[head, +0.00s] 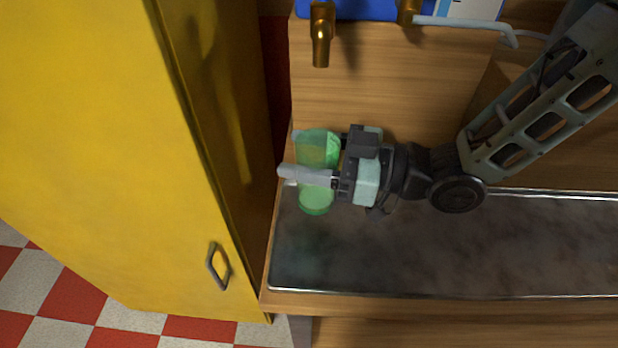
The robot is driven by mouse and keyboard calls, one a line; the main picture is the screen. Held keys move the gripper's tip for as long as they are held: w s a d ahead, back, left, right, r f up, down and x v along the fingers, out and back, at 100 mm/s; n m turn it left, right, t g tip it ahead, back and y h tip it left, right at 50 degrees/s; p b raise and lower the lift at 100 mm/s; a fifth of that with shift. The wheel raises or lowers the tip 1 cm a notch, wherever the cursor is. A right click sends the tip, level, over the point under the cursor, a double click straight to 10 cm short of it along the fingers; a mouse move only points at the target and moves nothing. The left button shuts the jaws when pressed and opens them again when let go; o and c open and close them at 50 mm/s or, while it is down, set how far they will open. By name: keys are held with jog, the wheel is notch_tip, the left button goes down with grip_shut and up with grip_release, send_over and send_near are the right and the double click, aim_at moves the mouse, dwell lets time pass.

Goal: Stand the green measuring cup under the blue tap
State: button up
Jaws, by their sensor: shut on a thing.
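The green measuring cup (316,197) is translucent and sits between the fingers of my gripper (298,155), which is shut on it. One pale finger crosses in front of the cup and hides part of it. The cup is at the left end of a metal tray; I cannot tell whether it touches the tray. A blue body (380,9) at the top edge carries a brass spout (321,45) pointing down, above and slightly right of the cup in the picture. The blue body is cut off by the frame.
A second brass fitting (408,10) and a pale lever or pipe (465,23) are at the top right. The dark metal tray (450,250) is clear to the right. A yellow cabinet (90,130) stands close on the left, with a handle (218,266).

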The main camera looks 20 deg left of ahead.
jog(key=shift+f, duration=2.4)
jog(key=shift+f, duration=0.15)
jog(key=o, duration=1)
